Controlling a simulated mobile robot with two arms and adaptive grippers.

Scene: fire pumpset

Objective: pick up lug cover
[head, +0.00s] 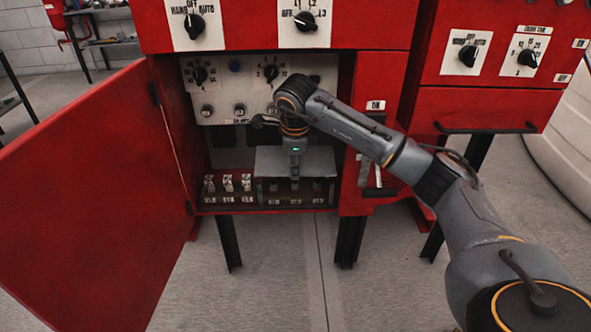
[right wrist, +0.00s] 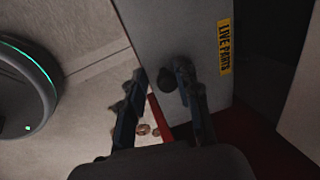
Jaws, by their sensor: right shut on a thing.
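The lug cover (head: 322,160) is a grey, box-like cover low inside the open red cabinet, over the right part of the terminal row. In the right wrist view the cover (right wrist: 207,35) is a grey panel with a yellow "LIVE PARTS" label and a dark round knob (right wrist: 166,79). My right gripper (head: 294,178) reaches into the cabinet in front of the cover. In its wrist view the two fingers (right wrist: 161,95) stand on either side of the knob, and the gripper is shut on the cover there. The exact finger contact is dark. My left gripper is out of view.
The open red door (head: 85,200) stands to the left. Several uncovered lugs (head: 228,183) sit left of the cover. A panel with knobs (head: 238,88) hangs above. The cabinet's right wall and sill (head: 270,207) bound the opening. The floor in front is clear.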

